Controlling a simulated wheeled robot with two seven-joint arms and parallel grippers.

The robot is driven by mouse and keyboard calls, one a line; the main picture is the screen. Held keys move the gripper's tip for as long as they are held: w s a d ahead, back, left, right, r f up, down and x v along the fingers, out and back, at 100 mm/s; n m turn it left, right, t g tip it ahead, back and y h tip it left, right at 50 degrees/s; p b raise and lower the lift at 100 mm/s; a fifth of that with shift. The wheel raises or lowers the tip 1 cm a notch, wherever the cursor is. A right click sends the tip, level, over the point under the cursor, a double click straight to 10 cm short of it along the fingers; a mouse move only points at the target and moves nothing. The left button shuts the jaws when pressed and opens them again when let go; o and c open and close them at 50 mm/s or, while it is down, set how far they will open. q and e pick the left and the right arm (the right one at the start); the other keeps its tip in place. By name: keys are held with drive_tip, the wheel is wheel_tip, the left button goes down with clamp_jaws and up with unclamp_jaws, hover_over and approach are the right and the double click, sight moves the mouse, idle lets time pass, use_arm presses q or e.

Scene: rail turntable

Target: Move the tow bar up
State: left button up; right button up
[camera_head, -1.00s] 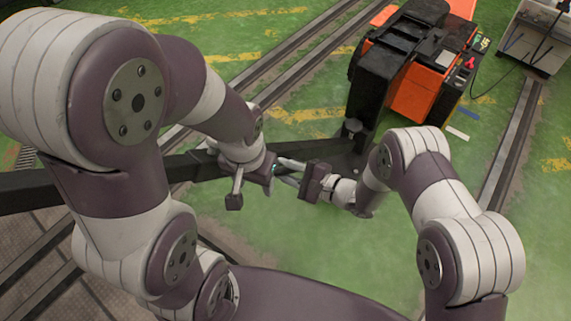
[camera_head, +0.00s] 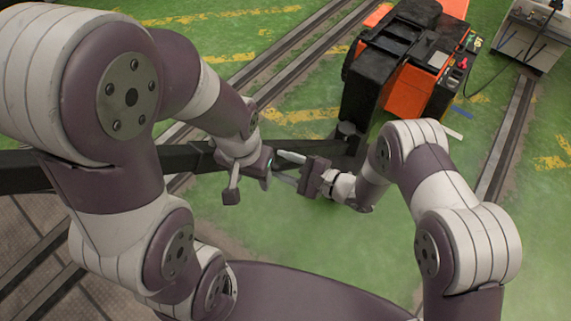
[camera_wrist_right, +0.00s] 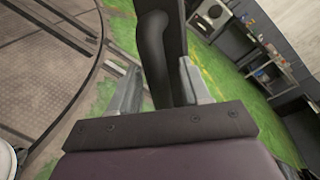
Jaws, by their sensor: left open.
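The tow bar (camera_head: 182,158) is a long dark beam. In the head view it runs from the left edge, behind my left arm, to a short post by the orange and black tug. My right gripper (camera_head: 284,166) points left, just in front of the bar. In the right wrist view, its two grey fingers (camera_wrist_right: 158,88) are apart, with a curved dark handle (camera_wrist_right: 154,55) between them. A gap shows beside the left finger. My left gripper (camera_head: 271,177) is open close to the right one. Its fingertips are hard to make out, and contact with the bar cannot be told.
The orange and black tug (camera_head: 410,88) stands at the bar's right end. A grey cabinet (camera_head: 532,38) stands at top right. Rails (camera_head: 510,135) cross the green floor. A round metal turntable deck (camera_wrist_right: 45,60) shows in the wrist view. Green floor is open at lower right.

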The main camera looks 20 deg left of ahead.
drive_tip(key=p+v, duration=0.2)
drive_tip(key=v, duration=1)
drive_tip(key=shift+d, duration=0.35)
drive_tip(key=shift+s, duration=0.1)
